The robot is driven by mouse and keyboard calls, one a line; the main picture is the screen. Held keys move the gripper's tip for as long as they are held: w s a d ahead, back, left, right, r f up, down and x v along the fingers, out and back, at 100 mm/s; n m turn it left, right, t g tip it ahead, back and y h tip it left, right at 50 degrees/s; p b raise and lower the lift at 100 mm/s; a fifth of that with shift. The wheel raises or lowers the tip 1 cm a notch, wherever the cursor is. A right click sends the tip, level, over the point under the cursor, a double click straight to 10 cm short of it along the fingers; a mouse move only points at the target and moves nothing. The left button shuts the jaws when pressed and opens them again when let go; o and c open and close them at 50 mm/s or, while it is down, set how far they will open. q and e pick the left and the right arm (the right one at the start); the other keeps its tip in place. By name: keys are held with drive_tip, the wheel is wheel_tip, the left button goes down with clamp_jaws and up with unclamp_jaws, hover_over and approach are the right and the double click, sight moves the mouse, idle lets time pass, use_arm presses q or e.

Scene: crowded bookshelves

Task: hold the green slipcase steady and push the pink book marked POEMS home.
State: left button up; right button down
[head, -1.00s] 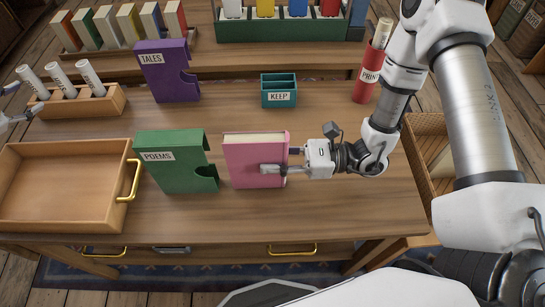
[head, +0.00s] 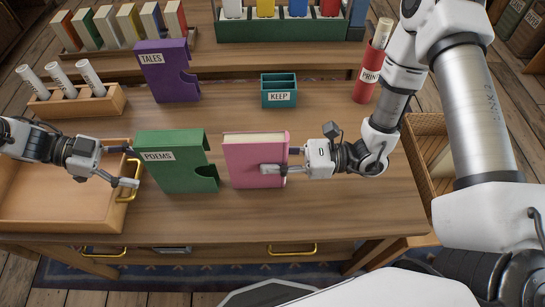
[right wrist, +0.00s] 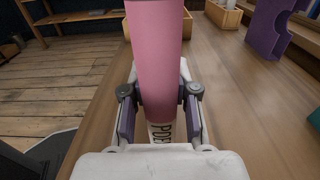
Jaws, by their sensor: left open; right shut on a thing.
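The green slipcase (head: 180,170), labelled POEMS, stands upright on the table with its notched open side facing right. The pink book (head: 254,165) stands upright just right of it, apart from it by a small gap. My right gripper (head: 284,160) is shut on the pink book from the right. In the right wrist view the pink spine (right wrist: 157,60) stands between the fingers, its lettering partly hidden. My left gripper (head: 134,166) is open and empty at the slipcase's left side, its fingers over the tray's right edge; I cannot tell whether it touches the slipcase.
A wooden tray (head: 50,215) with a brass handle (head: 133,180) lies at the left. Behind stand a purple TALES slipcase (head: 166,75), a teal KEEP box (head: 279,92), a rack of scrolls (head: 80,104) and a red PRINTS tube (head: 370,72). The front right tabletop is clear.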

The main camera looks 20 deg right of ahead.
sight(167, 174)
use_arm(q)
drive_tip(key=x, duration=0.7)
drive_tip(key=shift+d+f, duration=0.1)
drive_tip(key=shift+d, duration=0.1)
drive_tip(key=c, duration=0.9)
drive_tip(key=shift+c, duration=0.2)
